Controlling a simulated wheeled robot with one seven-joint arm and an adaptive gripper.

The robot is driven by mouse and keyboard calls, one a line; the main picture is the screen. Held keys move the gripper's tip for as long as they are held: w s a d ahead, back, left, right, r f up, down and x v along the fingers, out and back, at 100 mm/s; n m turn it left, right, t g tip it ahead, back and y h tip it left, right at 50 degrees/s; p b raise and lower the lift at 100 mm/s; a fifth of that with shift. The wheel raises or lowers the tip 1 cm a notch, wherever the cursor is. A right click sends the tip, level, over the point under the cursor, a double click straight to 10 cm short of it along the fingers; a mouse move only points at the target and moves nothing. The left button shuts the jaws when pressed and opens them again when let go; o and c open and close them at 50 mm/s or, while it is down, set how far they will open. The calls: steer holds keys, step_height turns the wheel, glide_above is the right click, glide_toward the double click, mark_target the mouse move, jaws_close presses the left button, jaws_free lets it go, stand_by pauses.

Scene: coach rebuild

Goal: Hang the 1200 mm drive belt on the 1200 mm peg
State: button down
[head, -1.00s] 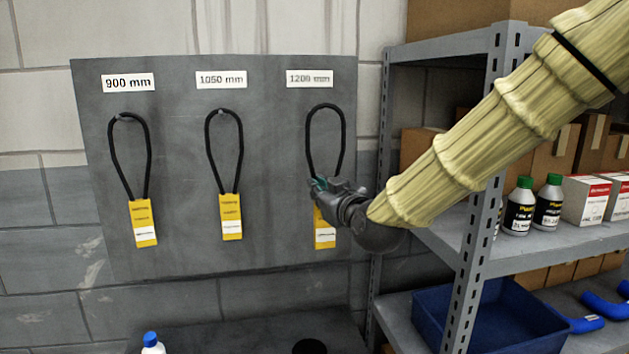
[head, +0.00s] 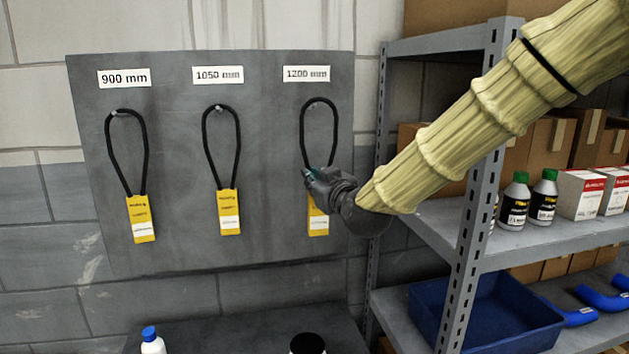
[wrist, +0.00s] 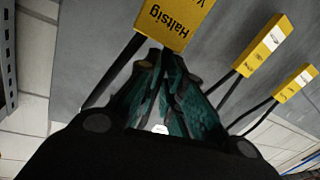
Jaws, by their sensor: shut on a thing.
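A black drive belt (head: 334,128) with a yellow sleeve (head: 318,221) is at the right of the grey board (head: 260,150), below the 1200 mm label (head: 306,74). Its loop top is at the peg position under that label; the peg itself is too small to tell. My gripper (head: 312,178) is shut on this belt just above the sleeve. In the wrist view the yellow sleeve (wrist: 176,20) and a black strand (wrist: 112,72) show at the fingertips (wrist: 160,62). The sleeve's upper part is partly hidden by my gripper in the head view.
Similar belts hang under the 900 mm (head: 124,78) and 1050 mm (head: 218,75) labels. A metal shelf (head: 470,220) with bottles, boxes and a blue bin (head: 485,315) stands at the right, close to my arm. A white bottle (head: 152,342) stands below the board.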

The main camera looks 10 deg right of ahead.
steer(key=w+f, duration=0.1)
steer(key=w, duration=0.7)
steer(key=shift+f, duration=0.2)
stand_by(1.0)
steer(key=shift+w, duration=0.15)
stand_by(0.5)
